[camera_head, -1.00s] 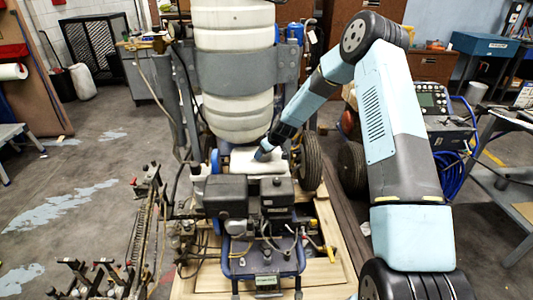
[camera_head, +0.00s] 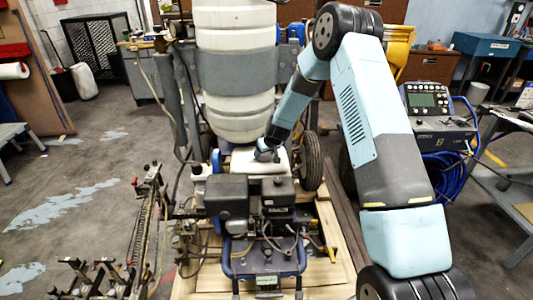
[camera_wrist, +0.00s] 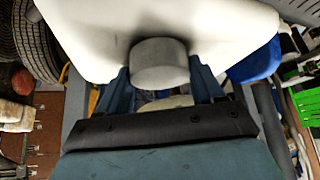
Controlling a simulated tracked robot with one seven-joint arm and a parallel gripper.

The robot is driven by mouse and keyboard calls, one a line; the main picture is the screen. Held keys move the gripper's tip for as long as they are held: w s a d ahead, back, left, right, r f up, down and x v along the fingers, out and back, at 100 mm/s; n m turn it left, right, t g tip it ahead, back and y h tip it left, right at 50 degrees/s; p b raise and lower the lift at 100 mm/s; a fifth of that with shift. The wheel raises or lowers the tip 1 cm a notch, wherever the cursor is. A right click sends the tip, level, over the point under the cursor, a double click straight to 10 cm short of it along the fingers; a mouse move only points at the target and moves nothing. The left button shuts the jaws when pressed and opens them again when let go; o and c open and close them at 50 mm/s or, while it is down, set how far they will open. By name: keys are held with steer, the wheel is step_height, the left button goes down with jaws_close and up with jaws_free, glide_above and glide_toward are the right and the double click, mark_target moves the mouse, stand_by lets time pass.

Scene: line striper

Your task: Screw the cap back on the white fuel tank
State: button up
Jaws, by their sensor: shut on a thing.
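The white fuel tank (camera_head: 240,161) sits on the machine, behind the black engine; part of it is hidden by my wrist. In the wrist view the tank (camera_wrist: 225,28) fills the upper middle. A round grey cap (camera_wrist: 160,58) lies between the two blue fingers of my gripper (camera_wrist: 160,72), which are shut on its sides. The cap appears up against the tank's surface, with a dark shadow around it; I cannot tell whether it is seated or threaded. In the head view my gripper (camera_head: 266,153) is over the tank, and the cap is hidden there.
The black engine (camera_head: 248,192) stands just in front of the tank. A large white ribbed container (camera_head: 236,115) with a grey band rises behind it. A black tire (camera_head: 310,160) is close on the right. A blue part (camera_wrist: 258,64) lies near my gripper.

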steer(key=shift+w+d+r+m+h, duration=0.25)
steer(key=shift+w+d+m+h, duration=0.3)
steer(key=shift+m, duration=0.45)
steer(key=o, duration=1.1)
steer(key=shift+d, duration=0.25)
steer(key=shift+o, duration=1.4)
steer(key=shift+s+a+f, duration=0.1)
steer(key=shift+s, duration=0.05)
steer(key=shift+o, duration=0.2)
steer(key=shift+s+a, duration=0.1)
steer(key=shift+a, duration=0.05)
steer(key=shift+a+f, duration=0.1)
steer(key=shift+o, duration=0.3)
steer(key=shift+s, duration=0.1)
steer(key=shift+v, duration=3.5)
steer(key=shift+s+a+f, duration=0.1)
steer(key=shift+s+a, duration=0.05)
